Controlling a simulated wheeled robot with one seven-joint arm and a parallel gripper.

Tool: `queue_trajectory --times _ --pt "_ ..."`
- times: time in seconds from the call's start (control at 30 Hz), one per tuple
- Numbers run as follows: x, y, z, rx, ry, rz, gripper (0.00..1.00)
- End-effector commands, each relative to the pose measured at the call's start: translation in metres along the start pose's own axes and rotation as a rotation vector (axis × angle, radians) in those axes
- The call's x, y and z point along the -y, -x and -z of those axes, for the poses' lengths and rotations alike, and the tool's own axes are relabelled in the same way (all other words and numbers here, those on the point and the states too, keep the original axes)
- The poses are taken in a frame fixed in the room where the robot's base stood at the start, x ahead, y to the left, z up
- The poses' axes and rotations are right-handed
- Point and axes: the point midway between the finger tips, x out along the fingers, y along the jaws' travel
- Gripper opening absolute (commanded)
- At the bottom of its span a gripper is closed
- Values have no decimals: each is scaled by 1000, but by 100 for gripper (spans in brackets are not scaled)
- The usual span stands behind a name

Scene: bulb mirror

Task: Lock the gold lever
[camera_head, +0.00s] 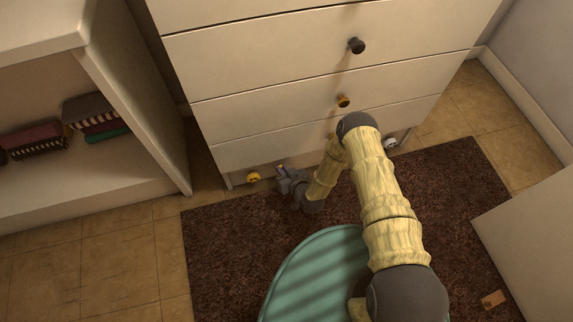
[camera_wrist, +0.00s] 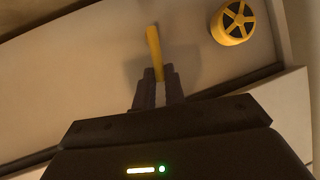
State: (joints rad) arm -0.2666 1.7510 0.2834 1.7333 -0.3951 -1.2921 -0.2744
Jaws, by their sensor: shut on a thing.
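The gold lever (camera_wrist: 154,47) stands out from a pale surface in the wrist view, a thin yellow bar. My gripper (camera_wrist: 158,84) is shut on its lower end, with the two dark fingers on either side of it. In the head view my gripper (camera_head: 283,174) is low at the bottom front of the white drawer cabinet (camera_head: 270,146). The lever cannot be made out there.
A yellow spoked round knob (camera_wrist: 232,23) is beside the lever; it also shows in the head view (camera_head: 253,177). A dark knob (camera_head: 356,46) and an orange knob (camera_head: 343,100) stick out above. A shelf (camera_head: 130,100) stands left. A brown rug (camera_head: 220,235) and teal round object (camera_head: 310,265) lie below.

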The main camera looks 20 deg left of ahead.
Motion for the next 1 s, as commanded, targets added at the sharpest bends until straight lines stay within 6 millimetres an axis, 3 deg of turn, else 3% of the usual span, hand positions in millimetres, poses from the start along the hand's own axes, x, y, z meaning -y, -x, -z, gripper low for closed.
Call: queue_trajectory --times 0.3,0.8,0.83,0.9,1.0 --pt "9 2 -2 37 124 -65 0" --pt "10 0 -4 44 145 -76 0" --pt "10 0 -4 44 145 -76 16" --pt "10 0 -4 43 145 -76 29" --pt "11 0 -3 41 144 -75 33"
